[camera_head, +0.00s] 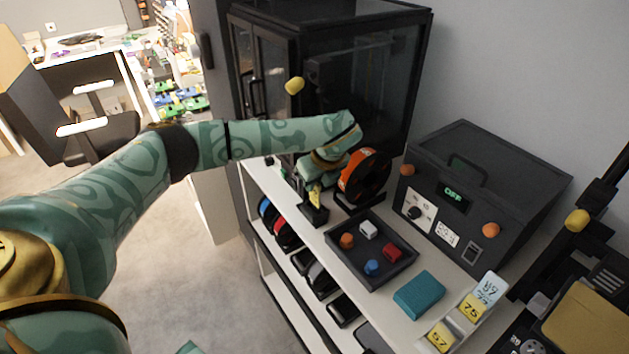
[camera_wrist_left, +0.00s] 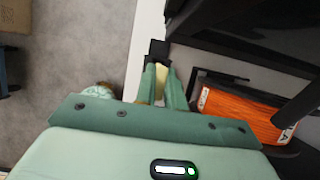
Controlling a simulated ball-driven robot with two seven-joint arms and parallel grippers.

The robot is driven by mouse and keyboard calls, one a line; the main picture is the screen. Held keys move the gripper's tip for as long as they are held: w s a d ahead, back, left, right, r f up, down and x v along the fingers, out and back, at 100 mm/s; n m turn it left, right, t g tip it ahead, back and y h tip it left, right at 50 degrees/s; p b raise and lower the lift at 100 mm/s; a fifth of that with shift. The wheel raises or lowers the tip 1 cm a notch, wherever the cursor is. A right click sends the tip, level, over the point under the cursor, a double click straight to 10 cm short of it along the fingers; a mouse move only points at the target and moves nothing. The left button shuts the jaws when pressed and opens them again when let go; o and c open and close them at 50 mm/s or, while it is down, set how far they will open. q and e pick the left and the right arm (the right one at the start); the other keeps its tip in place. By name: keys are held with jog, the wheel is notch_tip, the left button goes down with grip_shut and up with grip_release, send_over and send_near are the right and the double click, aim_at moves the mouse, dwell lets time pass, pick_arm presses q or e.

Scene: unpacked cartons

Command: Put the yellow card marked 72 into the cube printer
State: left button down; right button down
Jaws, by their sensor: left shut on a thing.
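My left gripper (camera_head: 315,188) reaches across from the left to the shelf unit and points down. It is shut on a yellow card (camera_head: 315,198), which also shows between the fingers in the left wrist view (camera_wrist_left: 160,71); its number cannot be read. A small black stand (camera_head: 314,214) is directly below the card; in the left wrist view it is just beyond the fingertips (camera_wrist_left: 158,48). I cannot tell whether card and stand touch. The large black glass-sided cabinet (camera_head: 375,85), which looks like the cube printer, stands behind the gripper.
An orange spool (camera_head: 364,176) stands close right of the gripper, also in the left wrist view (camera_wrist_left: 245,112). A dark tray (camera_head: 373,276) holds small coloured pieces. A grey box reading OFF (camera_head: 480,190), a teal block (camera_head: 419,295) and a white card holder (camera_head: 457,326) are to the right.

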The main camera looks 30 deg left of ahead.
aim_at(314, 203)
pick_arm(q)
jog(key=shift+f, duration=0.15)
jog(key=shift+f+b, duration=0.7)
jog(key=shift+f, duration=0.95)
jog(key=c, duration=1.4)
grip_release()
jog(key=shift+d+r, duration=0.1)
jog(key=shift+r, duration=0.25)
jog(key=p+v, duration=0.3)
jog(key=v, duration=1.2)
jog(key=shift+d+r, duration=0.2)
jog(key=shift+r, duration=0.05)
